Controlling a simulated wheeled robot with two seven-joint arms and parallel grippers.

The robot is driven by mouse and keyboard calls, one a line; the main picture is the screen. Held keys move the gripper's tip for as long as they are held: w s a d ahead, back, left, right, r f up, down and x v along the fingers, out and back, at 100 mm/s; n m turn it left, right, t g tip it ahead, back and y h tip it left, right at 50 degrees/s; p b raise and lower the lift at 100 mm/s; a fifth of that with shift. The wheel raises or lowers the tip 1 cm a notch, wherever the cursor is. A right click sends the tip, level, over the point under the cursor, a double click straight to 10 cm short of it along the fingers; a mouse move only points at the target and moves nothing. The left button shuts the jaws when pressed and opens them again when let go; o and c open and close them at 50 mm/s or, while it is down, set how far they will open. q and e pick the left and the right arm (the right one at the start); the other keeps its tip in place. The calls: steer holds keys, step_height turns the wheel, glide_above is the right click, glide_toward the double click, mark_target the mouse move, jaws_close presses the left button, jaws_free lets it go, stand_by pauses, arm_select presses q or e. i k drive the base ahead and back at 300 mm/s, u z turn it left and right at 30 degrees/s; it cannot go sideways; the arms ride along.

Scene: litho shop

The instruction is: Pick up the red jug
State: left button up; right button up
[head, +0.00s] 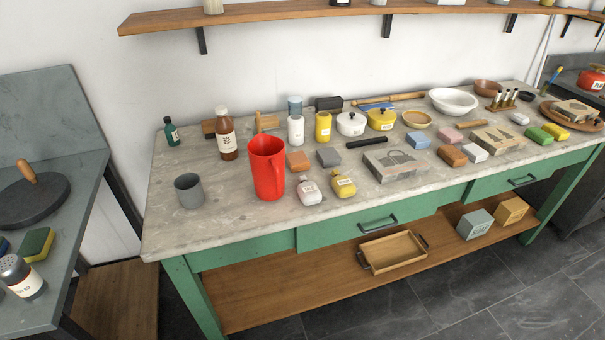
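The red jug (265,170) stands upright on the left part of the stone-topped green table (222,245), near its front edge. It is tall, with its handle on the right side in the picture. A grey cup (188,191) stands to its left, apart from it. A brown bottle with a white label (226,135) stands behind it to the left. Neither of my grippers shows in the head view, so I cannot see whether they are open or shut.
Orange-brown (298,161) and grey (328,157) blocks lie just beyond. A wall shelf (290,14) hangs above. Bare tabletop lies left of the jug. A wooden tray (393,251) sits below.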

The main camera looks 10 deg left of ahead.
mark_target(267, 153)
steer(key=z, duration=1.1)
steer(key=i, duration=1.2)
steer(key=u, duration=2)
